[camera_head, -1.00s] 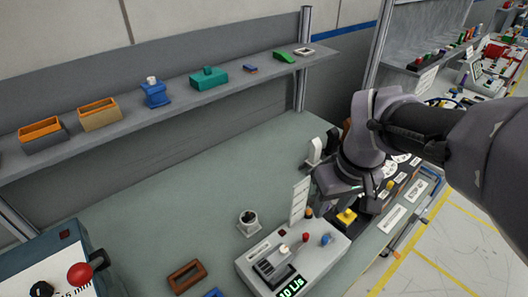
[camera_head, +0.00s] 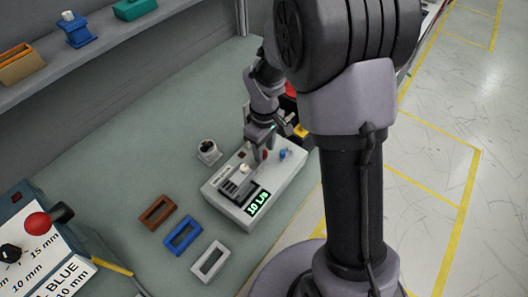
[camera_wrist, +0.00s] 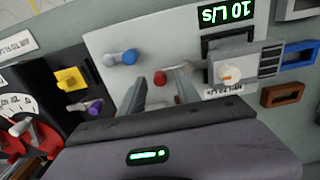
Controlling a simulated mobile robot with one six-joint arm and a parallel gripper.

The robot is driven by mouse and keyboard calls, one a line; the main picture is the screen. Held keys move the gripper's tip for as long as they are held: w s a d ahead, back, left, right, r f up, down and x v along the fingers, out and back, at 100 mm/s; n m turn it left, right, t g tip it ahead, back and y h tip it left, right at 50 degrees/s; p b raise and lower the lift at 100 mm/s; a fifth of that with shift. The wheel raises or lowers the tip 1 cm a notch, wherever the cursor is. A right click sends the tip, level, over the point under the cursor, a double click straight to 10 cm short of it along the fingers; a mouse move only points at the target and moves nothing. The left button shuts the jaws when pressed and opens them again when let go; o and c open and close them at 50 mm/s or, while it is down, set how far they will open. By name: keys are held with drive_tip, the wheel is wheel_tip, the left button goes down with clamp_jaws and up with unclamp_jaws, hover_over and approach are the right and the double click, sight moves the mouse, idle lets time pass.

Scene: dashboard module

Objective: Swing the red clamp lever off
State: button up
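A small red lever or knob (camera_wrist: 160,77) stands on the pale box with the "10 L/s" display (camera_head: 258,204). In the wrist view it shows between the two fingers of my gripper (camera_wrist: 162,80), with room on both sides. It also shows in the head view (camera_head: 265,155) right at the fingertips. I cannot tell whether it is the clamp lever or how far it is turned. My gripper is open and points down over the box. Another red part (camera_wrist: 14,146) lies by a white dial at the left of the wrist view.
A blue knob (camera_wrist: 122,57) and a white-capped slider (camera_wrist: 228,74) flank the red one. A black panel with a yellow button (camera_wrist: 71,79) adjoins the box.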

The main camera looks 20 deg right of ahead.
drive_tip(key=shift+f, duration=0.35)
clamp_jaws()
